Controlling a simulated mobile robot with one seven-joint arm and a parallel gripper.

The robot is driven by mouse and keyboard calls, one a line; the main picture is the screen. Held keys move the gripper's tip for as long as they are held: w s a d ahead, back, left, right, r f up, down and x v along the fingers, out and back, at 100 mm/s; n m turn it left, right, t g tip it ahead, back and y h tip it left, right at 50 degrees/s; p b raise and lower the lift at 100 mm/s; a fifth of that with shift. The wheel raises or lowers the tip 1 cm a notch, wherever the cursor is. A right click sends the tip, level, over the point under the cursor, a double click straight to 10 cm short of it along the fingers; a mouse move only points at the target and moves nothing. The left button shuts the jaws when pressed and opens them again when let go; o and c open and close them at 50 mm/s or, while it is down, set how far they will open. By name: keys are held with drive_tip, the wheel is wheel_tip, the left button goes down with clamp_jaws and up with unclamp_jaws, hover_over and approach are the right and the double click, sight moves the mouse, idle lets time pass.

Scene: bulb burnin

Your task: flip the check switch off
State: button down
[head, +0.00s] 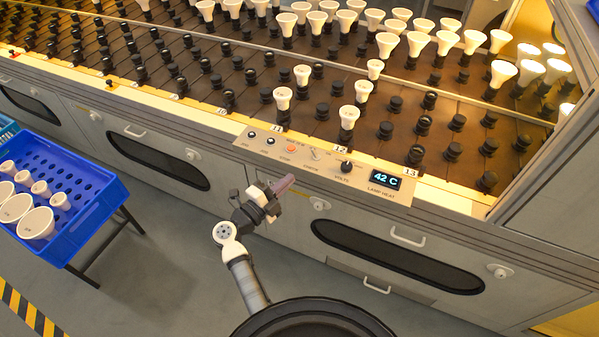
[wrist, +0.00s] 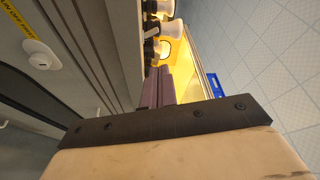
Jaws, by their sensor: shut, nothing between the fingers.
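The control panel (head: 325,168) sits on the front ledge of the burn-in rack. A small pale toggle switch (head: 314,154) stands on it, between an orange button (head: 291,150) and a black knob (head: 346,167). Its label is too small to read surely, and I cannot tell which way its lever is thrown. My gripper (head: 284,184), with purple fingers, is shut and empty. It is in front of the panel, below and left of the switch in the head view, apart from it. The wrist view shows the shut fingers (wrist: 157,87) but no switch.
A lamp heat display (head: 385,179) reads 42 C at the panel's right. Sockets and white bulbs (head: 348,117) stand behind the panel. Cabinet handles (head: 408,238) project from the front below. A blue crate (head: 96,215) with bulbs stands at left.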

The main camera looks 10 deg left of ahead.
drive_tip(key=shift+v, duration=1.05)
